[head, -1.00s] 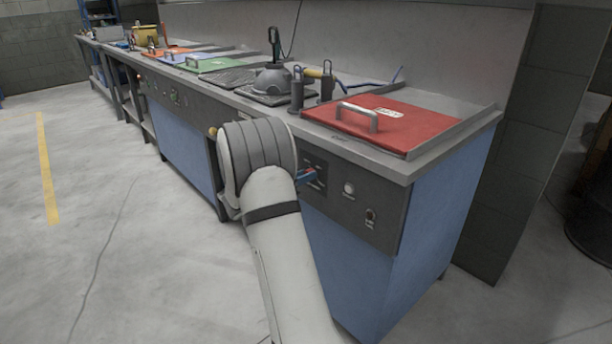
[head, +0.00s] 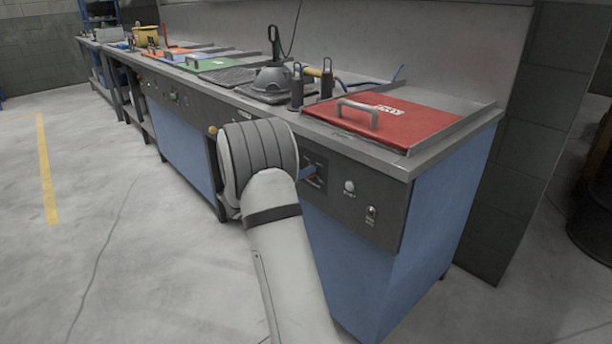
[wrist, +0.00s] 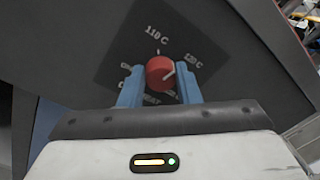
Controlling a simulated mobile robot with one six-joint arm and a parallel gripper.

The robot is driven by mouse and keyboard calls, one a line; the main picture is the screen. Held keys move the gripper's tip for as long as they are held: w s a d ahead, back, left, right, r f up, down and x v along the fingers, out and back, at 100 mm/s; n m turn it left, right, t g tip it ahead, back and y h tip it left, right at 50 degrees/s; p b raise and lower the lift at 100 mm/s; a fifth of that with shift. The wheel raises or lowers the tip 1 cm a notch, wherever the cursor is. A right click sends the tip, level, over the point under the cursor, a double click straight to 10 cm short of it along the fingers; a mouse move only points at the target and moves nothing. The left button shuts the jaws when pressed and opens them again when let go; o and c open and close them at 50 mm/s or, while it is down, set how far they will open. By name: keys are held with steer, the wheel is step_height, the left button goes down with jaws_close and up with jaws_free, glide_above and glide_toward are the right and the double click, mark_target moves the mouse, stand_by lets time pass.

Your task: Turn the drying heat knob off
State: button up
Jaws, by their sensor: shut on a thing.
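The red drying heat knob (wrist: 160,72) is on a dark panel, between the blue fingers of my gripper (wrist: 160,84). The fingers are shut on it from both sides. Its white pointer line points to the upper right, roughly toward the "120 C" mark; "110 C" is printed above the knob. Lettering to the left and below is partly hidden by the fingers. In the head view, my gripper (head: 310,173) shows only as a bit of blue at the bench's front panel (head: 335,188). My arm hides most of it, and I cannot make out the knob there.
A red lid (head: 400,122) with a metal handle lies on the bench above. The floor (head: 110,250) at left is clear.

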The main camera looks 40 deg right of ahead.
steer(key=n+p, duration=0.4)
steer(key=n, duration=0.5)
steer(key=n+t+p, duration=0.1)
steer(key=n+p, duration=0.3)
steer(key=n, duration=0.5)
steer(key=n+t+p, duration=0.1)
steer(key=n+p, duration=0.4)
steer(key=n, duration=0.5)
steer(key=shift+s+a+f, duration=0.1)
steer(key=shift+s+f, duration=0.05)
steer(key=shift+f, duration=0.15)
steer(key=shift+n, duration=0.3)
steer(key=o, duration=1)
